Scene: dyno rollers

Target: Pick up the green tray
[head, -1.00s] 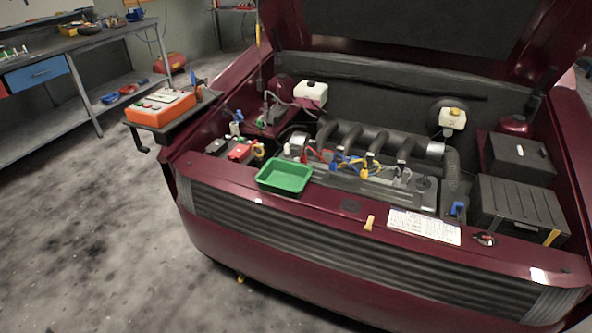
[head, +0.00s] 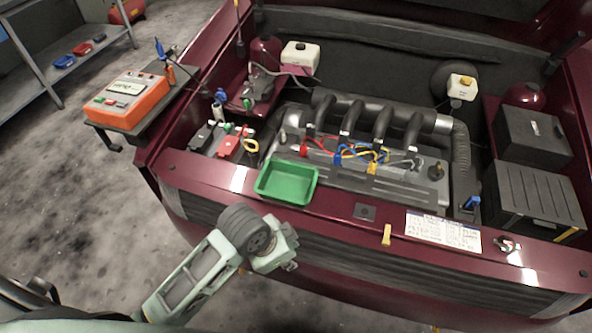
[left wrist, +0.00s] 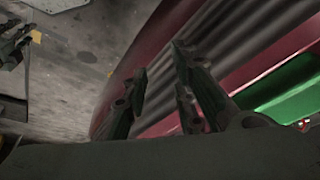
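The green tray (head: 287,182) is a small, open, empty rectangular tray. It lies on the dark red front edge of the car's engine bay in the head view. Part of it shows at the right of the left wrist view (left wrist: 290,98). My left gripper (head: 287,257) is in front of and below the tray in the head view, beside the car's front, apart from the tray. In the left wrist view its fingers (left wrist: 160,95) are spread with nothing between them. My right gripper is not seen in the head view.
An orange device (head: 131,100) sits on a side stand left of the car. A yellow object (head: 386,235) and a white label (head: 443,231) are on the front panel at right. The floor at left is clear.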

